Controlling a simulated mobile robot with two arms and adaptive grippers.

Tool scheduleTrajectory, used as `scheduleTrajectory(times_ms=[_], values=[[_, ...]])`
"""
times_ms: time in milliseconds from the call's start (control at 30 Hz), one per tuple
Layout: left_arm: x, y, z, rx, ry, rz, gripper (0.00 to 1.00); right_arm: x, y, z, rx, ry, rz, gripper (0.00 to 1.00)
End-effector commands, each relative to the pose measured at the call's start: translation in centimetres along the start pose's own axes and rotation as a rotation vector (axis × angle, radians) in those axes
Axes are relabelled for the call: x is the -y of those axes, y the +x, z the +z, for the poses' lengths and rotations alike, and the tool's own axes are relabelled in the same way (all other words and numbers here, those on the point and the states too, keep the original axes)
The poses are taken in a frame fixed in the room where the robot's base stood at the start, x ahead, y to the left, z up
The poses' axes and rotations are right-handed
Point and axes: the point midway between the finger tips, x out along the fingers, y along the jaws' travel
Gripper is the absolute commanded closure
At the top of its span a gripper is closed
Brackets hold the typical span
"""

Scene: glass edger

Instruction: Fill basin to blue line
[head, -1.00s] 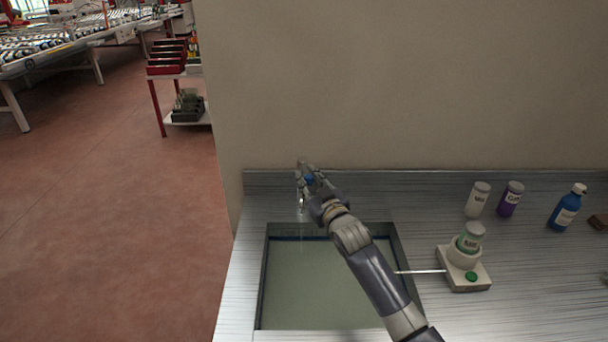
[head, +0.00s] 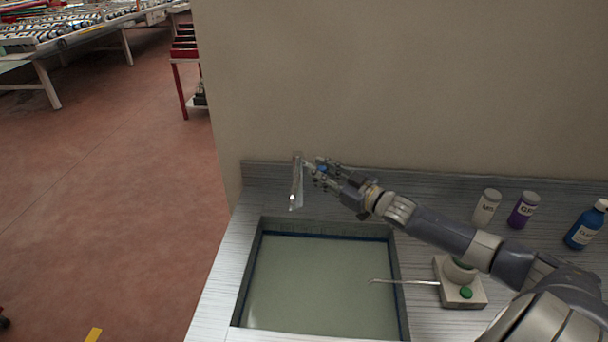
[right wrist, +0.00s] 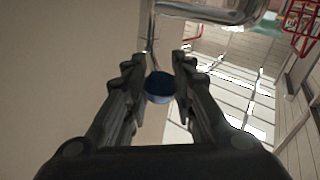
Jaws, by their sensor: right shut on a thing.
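The basin (head: 402,300) is sunk in the metal counter and holds pale green water (head: 320,285). A dark blue line (head: 330,237) runs along its inner walls, and the water's edge lies close to it. I cannot tell exactly whether they meet. The silver tap (head: 297,182) stands behind the basin with its spout over the back edge. No stream shows clearly below the spout. My right gripper (head: 318,170) reaches the tap from the right and is shut on its blue knob, which shows between the fingers in the right wrist view (right wrist: 159,87). My left gripper is not in view.
A white device (head: 447,272) with a green button and a thin rod reaching over the basin stands right of it, partly behind my arm. A white bottle (head: 487,207), a purple bottle (head: 523,210) and a blue bottle (head: 586,226) stand farther right. A wall rises behind.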

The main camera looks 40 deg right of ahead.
Motion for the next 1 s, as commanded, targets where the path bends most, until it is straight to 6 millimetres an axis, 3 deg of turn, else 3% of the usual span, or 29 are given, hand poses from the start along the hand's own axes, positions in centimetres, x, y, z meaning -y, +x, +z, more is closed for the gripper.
scheduleTrajectory(times_ms=[33, 400, 767, 800, 900, 1000], values=[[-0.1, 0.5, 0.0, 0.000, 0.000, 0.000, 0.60, 0.1, -0.4, 0.8, 0.008, -0.001, -0.014, 1.00], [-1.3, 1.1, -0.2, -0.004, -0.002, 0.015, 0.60, -0.6, -1.1, 0.8, 0.000, 0.004, -0.053, 1.00], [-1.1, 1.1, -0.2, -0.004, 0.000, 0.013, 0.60, -0.6, -1.1, 0.8, 0.001, 0.004, -0.053, 1.00], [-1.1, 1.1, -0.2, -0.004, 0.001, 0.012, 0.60, -0.6, -1.1, 0.8, 0.001, 0.003, -0.053, 0.75], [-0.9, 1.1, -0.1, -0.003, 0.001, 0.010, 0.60, -0.6, -1.1, 0.8, 0.000, 0.003, -0.053, 0.54], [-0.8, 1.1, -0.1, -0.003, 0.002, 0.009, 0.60, -0.7, -1.1, 0.6, -0.003, 0.002, -0.052, 0.54]])
